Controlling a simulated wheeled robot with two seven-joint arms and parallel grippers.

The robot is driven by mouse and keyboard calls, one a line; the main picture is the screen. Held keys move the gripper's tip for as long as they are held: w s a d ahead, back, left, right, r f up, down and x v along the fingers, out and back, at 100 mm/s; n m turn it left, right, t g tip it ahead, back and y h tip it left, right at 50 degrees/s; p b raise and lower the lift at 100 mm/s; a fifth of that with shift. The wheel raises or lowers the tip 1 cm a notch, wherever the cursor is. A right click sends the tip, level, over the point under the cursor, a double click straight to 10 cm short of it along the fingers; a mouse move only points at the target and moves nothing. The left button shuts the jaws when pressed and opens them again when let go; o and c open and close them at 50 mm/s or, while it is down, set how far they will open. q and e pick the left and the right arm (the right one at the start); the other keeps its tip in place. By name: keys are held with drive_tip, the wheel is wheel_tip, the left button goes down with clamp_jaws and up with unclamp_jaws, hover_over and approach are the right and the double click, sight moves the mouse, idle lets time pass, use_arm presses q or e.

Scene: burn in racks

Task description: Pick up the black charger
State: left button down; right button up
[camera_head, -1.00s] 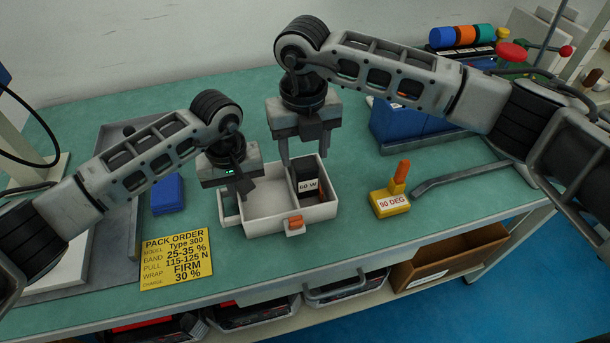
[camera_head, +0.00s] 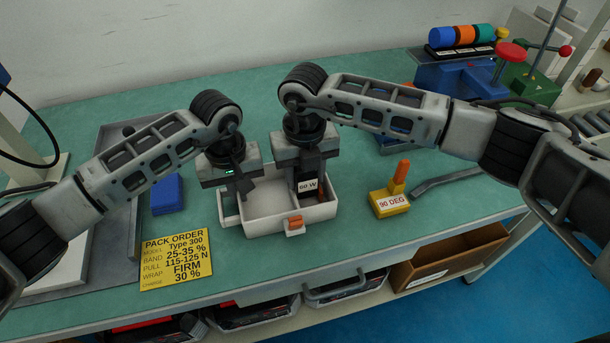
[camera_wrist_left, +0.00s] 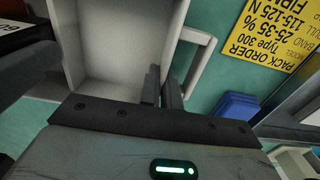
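The black charger (camera_head: 308,186) with a white "60 W" label stands in the right compartment of a white tray (camera_head: 268,226). My right gripper (camera_head: 303,176) is lowered over the charger. Its fingertips are partly hidden, so I cannot tell whether they are closed on it. My left gripper (camera_head: 240,190) is at the tray's left wall. In the left wrist view its fingers (camera_wrist_left: 162,92) are close together, one on each side of the wall, beside the tray's handle (camera_wrist_left: 203,52). The tray's larger left compartment looks empty.
A yellow "90 DEG" block (camera_head: 389,203) with an orange handle stands right of the tray. A yellow pack order card (camera_head: 176,259) lies front left, with a blue block (camera_head: 167,193) behind it. A grey bar (camera_head: 446,180) lies at the right.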

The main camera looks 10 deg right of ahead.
drive_tip(key=shift+r, duration=0.1)
wheel_tip(320, 180, up, 10)
drive_tip(key=shift+f, duration=0.1)
idle(0.4)
use_arm(q)
drive_tip(key=c, duration=1.5)
unclamp_jaws()
drive_tip(key=shift+c, duration=0.2)
drive_tip(key=shift+r, duration=0.1)
wheel_tip(320, 180, up, 12)
